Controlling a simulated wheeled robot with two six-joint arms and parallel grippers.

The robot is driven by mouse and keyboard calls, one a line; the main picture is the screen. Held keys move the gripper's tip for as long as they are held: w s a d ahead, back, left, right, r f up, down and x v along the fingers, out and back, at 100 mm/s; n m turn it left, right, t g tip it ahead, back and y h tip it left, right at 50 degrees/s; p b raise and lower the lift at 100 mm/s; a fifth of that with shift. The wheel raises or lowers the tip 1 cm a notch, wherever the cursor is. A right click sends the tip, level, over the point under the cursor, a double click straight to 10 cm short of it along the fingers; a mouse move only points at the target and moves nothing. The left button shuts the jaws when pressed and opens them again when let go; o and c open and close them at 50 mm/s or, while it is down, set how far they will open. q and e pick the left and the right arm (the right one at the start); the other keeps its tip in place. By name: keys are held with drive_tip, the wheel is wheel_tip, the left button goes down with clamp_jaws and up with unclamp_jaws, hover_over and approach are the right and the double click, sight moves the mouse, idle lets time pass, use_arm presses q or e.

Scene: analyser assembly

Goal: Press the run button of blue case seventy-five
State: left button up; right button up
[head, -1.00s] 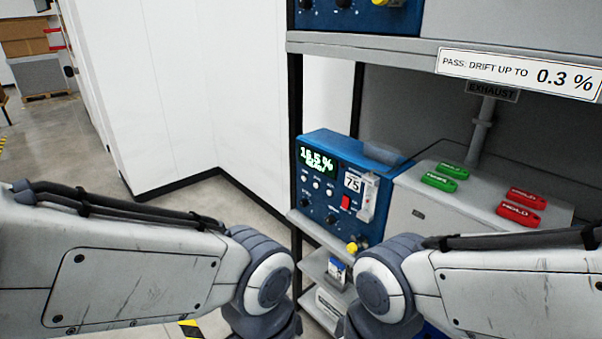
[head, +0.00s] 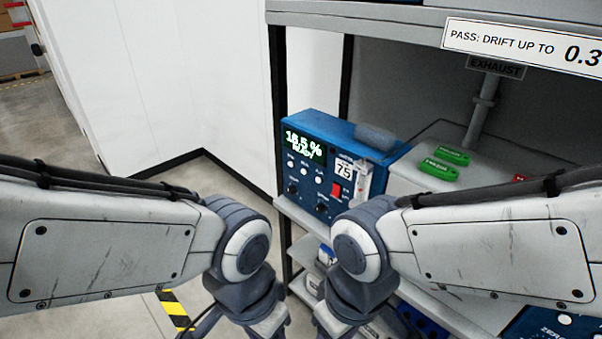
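The blue case seventy-five (head: 345,137) stands on the shelf in the middle of the head view. Its front has a green-lit display (head: 304,146) reading 16.5 % with a smaller line under it that is hard to read. Below are small white round buttons (head: 304,171), dark knobs, a white 75 label (head: 344,169), a red switch (head: 337,190) and a clear flow tube (head: 364,181). The button labels are too small to read surely. Both my arms reach in from the sides in front of the shelf; their grippers are below the picture edge. My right arm hides the case's lower right corner.
Green tags (head: 440,168) and a partly hidden red tag (head: 519,178) lie on a grey box right of the case. A sign (head: 520,46) hangs on the upper shelf edge. More equipment sits on lower shelves. Open floor lies at left.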

drive_tip(key=shift+c, duration=0.3)
idle(0.5)
clamp_jaws()
idle(1.5)
